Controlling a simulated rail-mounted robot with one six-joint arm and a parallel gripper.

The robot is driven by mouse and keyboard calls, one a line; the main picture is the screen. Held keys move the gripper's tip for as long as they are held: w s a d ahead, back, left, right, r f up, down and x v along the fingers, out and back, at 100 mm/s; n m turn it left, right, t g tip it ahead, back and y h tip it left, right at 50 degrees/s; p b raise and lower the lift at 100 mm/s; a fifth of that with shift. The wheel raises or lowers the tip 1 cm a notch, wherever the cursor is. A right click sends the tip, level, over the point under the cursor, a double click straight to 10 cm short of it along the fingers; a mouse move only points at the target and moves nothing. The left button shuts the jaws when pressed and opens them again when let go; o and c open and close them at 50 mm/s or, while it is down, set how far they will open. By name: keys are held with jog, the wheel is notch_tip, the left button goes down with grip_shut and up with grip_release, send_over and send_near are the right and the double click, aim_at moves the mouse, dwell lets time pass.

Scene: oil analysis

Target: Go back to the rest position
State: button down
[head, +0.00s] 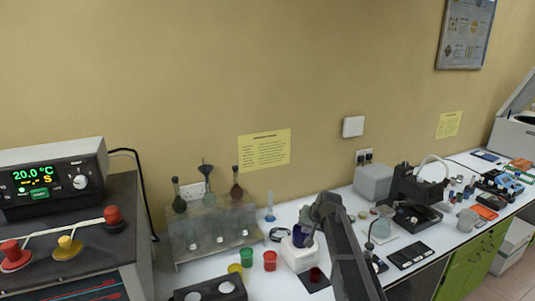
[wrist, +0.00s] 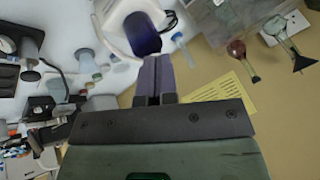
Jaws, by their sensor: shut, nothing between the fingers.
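My gripper (wrist: 157,60) is shut, with its two grey-purple fingers together and nothing between them. In the wrist view its tips are beside a dark blue cylinder (wrist: 142,33) in a white device (wrist: 118,22); I cannot tell whether they touch. In the head view my arm reaches up from the bottom edge, with its end near the white device (head: 298,256) on the bench. The fingertips are hard to make out there.
A grey rack (head: 180,240) with glass flasks stands left of the device. Green (head: 246,257) and red (head: 270,260) cups stand between them. A black instrument (head: 412,190) and small items crowd the bench at right. The wall behind is mostly clear.

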jog(key=s+f+n+g+h, duration=0.2)
jog(key=s+g+h, duration=0.15)
jog(key=s, duration=2.55)
notch_tip(320, 180, down, 12)
jog(key=s+d+g+b, duration=0.1)
jog(key=s+g+b, duration=0.1)
jog(key=b, duration=0.9)
jog(key=shift+s+d, duration=0.15)
jog(key=shift+s, duration=0.3)
